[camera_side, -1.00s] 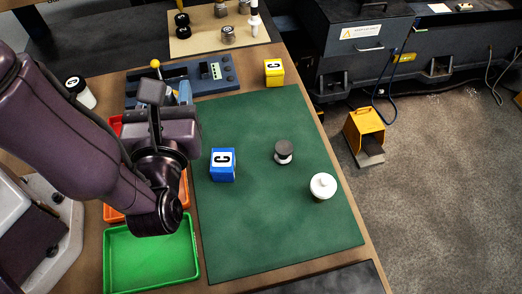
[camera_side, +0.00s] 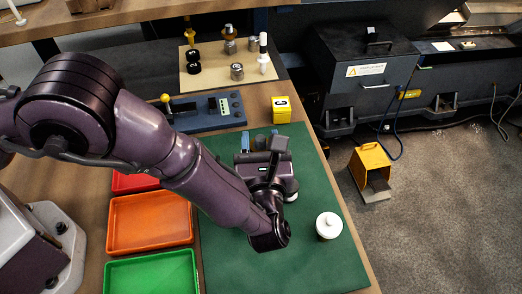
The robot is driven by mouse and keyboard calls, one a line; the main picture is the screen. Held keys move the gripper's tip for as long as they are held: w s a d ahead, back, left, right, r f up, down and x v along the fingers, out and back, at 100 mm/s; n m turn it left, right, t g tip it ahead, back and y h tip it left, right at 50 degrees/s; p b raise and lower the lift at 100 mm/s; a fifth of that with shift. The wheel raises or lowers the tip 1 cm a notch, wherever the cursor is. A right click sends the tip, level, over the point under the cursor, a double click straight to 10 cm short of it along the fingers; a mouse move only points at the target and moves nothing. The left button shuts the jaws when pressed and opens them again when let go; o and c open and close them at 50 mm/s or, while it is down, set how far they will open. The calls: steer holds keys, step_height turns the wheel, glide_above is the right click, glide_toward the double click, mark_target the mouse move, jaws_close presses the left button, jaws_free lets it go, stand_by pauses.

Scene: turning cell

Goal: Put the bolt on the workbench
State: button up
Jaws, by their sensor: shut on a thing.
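My gripper (camera_side: 260,142) is over the green mat, its blue-grey fingers pointing away from the camera. It is shut on a small dark grey piece, seemingly the bolt; its shape is mostly hidden. The wooden workbench (camera_side: 258,94) shows its bare top behind the mat and along the right edge. I cannot tell whether the held piece touches the mat.
The green mat (camera_side: 325,270) has a white-capped jar (camera_side: 328,226) at right. A yellow cube (camera_side: 282,108) stands behind. Red, orange (camera_side: 150,222) and green trays lie left. A control box (camera_side: 208,112) is behind.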

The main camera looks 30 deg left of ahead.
steer(key=shift+w+f, duration=0.1)
steer(key=shift+f, duration=1.45)
steer(key=shift+f, duration=0.1)
steer(key=o, duration=1.2)
steer(key=shift+f, duration=0.1)
steer(key=shift+s+d, duration=0.25)
steer(key=shift+s, duration=0.05)
steer(key=v, duration=1.1)
steer(key=shift+s+d, duration=0.1)
steer(key=shift+s, duration=0.05)
